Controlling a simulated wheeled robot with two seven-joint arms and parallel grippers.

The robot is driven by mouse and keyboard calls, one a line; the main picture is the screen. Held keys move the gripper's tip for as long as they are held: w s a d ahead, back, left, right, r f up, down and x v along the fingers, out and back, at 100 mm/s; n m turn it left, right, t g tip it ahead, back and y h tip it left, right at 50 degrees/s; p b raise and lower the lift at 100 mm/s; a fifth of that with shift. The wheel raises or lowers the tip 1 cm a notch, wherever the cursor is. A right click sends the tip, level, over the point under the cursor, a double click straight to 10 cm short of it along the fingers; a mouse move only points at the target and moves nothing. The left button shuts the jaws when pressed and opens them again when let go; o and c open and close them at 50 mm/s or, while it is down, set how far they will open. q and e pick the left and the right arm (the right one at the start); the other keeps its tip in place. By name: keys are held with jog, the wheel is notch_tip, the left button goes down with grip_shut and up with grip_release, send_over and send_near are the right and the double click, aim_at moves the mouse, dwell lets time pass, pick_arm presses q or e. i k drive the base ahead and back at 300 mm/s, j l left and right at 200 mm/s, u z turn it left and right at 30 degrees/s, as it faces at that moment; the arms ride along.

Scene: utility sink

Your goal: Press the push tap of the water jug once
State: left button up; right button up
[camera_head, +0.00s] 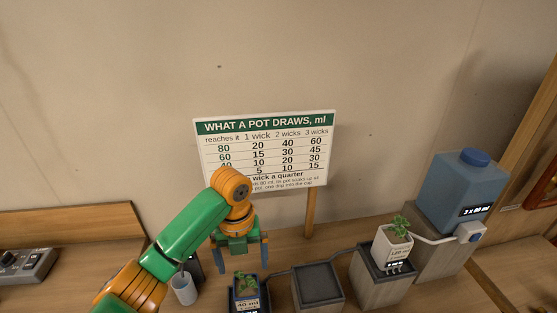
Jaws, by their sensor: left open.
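The blue water jug (462,188) with a round blue cap stands on a grey block at the right. My left gripper (237,271) points down at the lower middle, far to the left of the tap and touching nothing that I can see. Its two blue-grey fingers are spread and empty. My right gripper is not in view.
A potted plant (393,246) stands on a grey block (380,285) left of the jug. A smaller pot (247,298) sits below my left gripper, near a grey tray (318,285). A cup (184,289) is at the left. A sign (265,150) stands behind.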

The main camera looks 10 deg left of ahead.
aim_at(475, 238)
jog(key=k, duration=1.5)
